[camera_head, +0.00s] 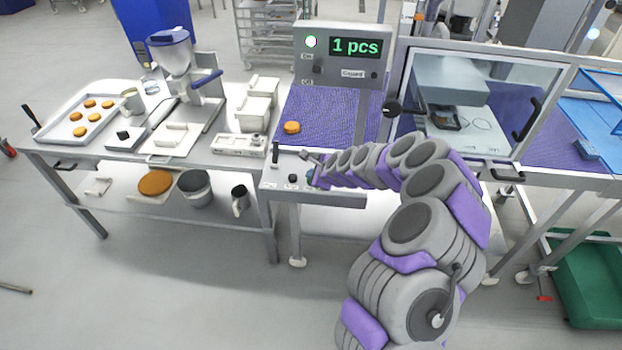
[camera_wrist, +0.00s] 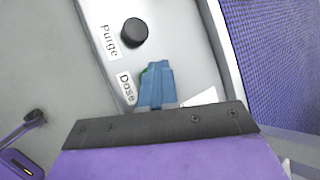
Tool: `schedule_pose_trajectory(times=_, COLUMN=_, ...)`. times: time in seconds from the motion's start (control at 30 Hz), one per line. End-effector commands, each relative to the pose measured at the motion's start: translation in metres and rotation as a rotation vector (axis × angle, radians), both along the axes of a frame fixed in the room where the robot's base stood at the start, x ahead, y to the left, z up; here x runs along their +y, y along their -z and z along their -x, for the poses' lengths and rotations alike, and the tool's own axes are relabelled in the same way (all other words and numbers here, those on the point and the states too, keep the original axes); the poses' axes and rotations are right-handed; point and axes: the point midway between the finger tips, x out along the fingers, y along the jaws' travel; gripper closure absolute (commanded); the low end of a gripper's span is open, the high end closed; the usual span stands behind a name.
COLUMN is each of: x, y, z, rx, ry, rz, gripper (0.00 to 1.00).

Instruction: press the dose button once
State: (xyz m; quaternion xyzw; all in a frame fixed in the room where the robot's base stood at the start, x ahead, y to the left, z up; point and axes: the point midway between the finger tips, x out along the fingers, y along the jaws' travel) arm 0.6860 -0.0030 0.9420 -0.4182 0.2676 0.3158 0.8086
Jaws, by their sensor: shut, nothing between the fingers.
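The dose button (camera_wrist: 146,72) shows in the wrist view only as a green edge beside the "Dose" label, mostly hidden behind my blue fingertips. My gripper (camera_wrist: 158,68) is shut and empty, with its tips over the button. I cannot tell whether they touch or press it. In the head view my gripper (camera_head: 313,177) is at the control panel (camera_head: 335,198) on the front edge of the conveyor stand, and it hides the button there. A black knob (camera_wrist: 134,32) beside the "Purge" label is clear of the fingers; it also shows in the head view (camera_head: 292,178).
A display box (camera_head: 342,53) reads "1 pcs" with a lit lamp. One round (camera_head: 292,127) lies on the purple belt (camera_head: 315,112). A steel table (camera_head: 220,152) with a tray of rounds (camera_head: 80,131) and a depositor (camera_head: 172,50) stands left. A clear guard enclosure (camera_head: 480,75) stands right.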

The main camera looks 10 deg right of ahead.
Motion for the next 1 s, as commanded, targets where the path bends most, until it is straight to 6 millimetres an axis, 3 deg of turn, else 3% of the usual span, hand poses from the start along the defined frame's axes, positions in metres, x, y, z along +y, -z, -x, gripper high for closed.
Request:
schedule_pose_trajectory(times=0.33, x=0.000, y=0.000, z=0.000, rx=0.001, ry=-0.001, rz=0.000, gripper=1.00)
schedule_pose_trajectory(times=0.7, x=0.000, y=-0.018, z=0.000, rx=0.001, ry=-0.001, rz=0.000, gripper=1.00)
schedule_pose_trajectory(times=1.0, x=0.000, y=-0.019, z=0.000, rx=0.001, ry=-0.001, rz=0.000, gripper=1.00)
